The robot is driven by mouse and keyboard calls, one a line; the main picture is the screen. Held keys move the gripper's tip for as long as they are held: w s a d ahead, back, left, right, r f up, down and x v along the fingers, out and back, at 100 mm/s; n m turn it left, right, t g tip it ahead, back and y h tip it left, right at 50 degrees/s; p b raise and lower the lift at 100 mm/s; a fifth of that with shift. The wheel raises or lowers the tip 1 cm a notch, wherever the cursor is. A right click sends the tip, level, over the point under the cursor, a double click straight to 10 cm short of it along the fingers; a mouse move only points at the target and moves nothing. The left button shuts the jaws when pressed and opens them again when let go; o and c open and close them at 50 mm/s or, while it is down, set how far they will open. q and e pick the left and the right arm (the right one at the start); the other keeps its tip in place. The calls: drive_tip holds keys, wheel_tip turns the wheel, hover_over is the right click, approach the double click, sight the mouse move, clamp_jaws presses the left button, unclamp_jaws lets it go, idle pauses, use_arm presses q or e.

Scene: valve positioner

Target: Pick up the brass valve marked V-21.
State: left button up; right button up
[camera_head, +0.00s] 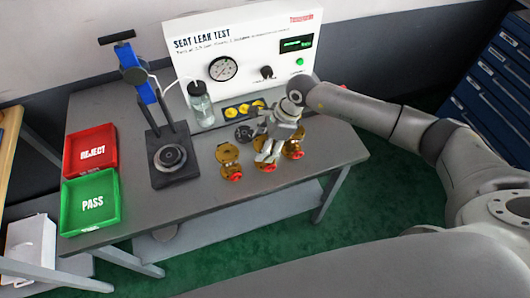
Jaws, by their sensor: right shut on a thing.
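Several brass valves with red parts stand on the grey workbench. One brass valve (229,160) is at the left of the group, and another brass valve (294,150) is at the right. My right gripper (267,152) reaches down between them and is shut on the middle brass valve (267,166), which it partly covers. That valve seems to be at bench level; I cannot tell whether it is lifted. The markings on the valves are too small to read, so I cannot tell which is V-21. My left gripper is not in view.
The workbench (250,198) carries a red REJECT tray (68,160) and a green PASS tray (65,216) at the left, and a blue press stand (147,92). Behind the valves are a clear bottle (202,112) and the white SEAT LEAK TEST panel (200,55). The front right bench is clear.

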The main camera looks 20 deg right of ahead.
drive_tip(key=c, duration=0.7)
drive_tip(key=shift+w+r, duration=0.1)
clamp_jaws()
